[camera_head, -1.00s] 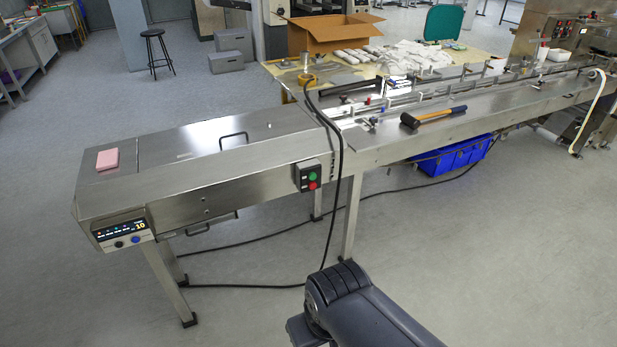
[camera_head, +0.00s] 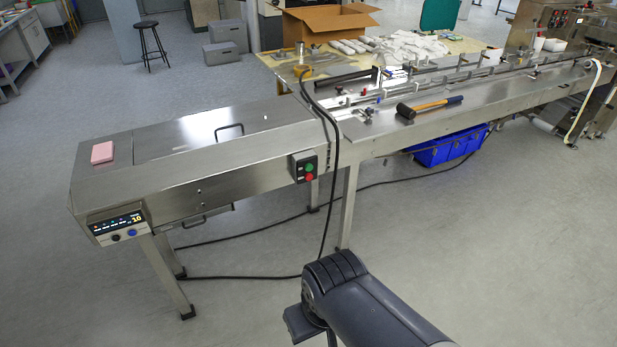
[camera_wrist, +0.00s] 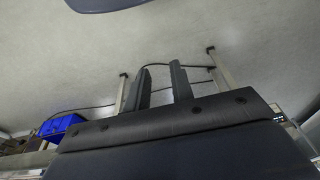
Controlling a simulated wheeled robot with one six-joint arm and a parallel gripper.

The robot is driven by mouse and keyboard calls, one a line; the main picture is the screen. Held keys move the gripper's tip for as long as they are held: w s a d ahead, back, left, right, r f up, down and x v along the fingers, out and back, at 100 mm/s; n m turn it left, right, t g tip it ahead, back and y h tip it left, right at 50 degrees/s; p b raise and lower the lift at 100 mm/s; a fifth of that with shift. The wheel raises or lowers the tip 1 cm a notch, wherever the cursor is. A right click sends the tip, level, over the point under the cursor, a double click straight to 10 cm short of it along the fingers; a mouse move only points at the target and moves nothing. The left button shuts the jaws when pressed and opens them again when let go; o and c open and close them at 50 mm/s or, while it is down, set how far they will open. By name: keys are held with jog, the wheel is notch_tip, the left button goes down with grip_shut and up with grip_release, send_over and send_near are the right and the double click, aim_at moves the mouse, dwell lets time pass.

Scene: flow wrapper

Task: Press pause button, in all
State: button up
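A control panel (camera_head: 118,225) with a lit display reading 10 is on the near left end of the steel machine. A black button (camera_head: 116,237) and a blue button (camera_head: 132,233) sit below the display. A box (camera_head: 303,166) with a green button (camera_head: 309,167) and a red button (camera_head: 309,177) is on the machine's front side. Their labels are too small to read, so I cannot tell which one is pause. My gripper (camera_wrist: 160,68) shows in the wrist view, its two fingers apart with nothing between them, away from the buttons.
A pink block (camera_head: 102,152) and a hammer (camera_head: 429,107) lie on the machine top. A black cable (camera_head: 334,190) hangs down the front to the floor. A blue crate (camera_head: 448,149) is under the conveyor. The floor in front is clear.

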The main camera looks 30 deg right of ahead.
jog(key=shift+s+f, duration=0.1)
jog(key=shift+s, duration=0.05)
grip_shut()
dwell(1.2)
